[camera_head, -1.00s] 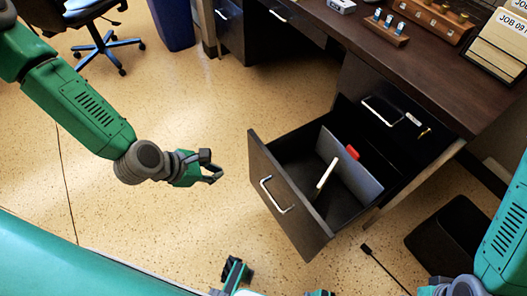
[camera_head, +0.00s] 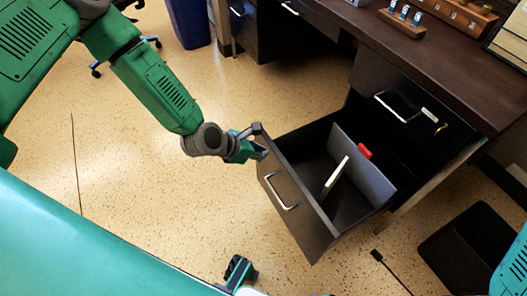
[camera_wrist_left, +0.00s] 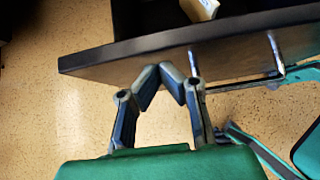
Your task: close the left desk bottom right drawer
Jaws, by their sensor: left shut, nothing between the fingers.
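The bottom right drawer (camera_head: 305,225) of the desk is pulled well out in the head view. Its dark front has a silver handle (camera_head: 278,193). Inside are a grey divider, a red item and a pale item. My left gripper (camera_head: 261,143) is at the front's upper left corner, shut and empty. In the wrist view its fingertips (camera_wrist_left: 169,70) meet at the drawer front (camera_wrist_left: 110,62), left of the handle (camera_wrist_left: 276,55); I cannot tell if they touch it. A dark green part of what seems my right gripper (camera_head: 240,270) shows at the bottom edge; its jaws are unclear.
The desk top (camera_head: 440,70) overhangs the drawer and holds a small wooden rack (camera_head: 402,22). A black bin (camera_head: 468,245) stands right of the drawer, and a cable end lies on the floor nearby. A blue bin (camera_head: 188,22) is at the back. The floor left of the drawer is clear.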

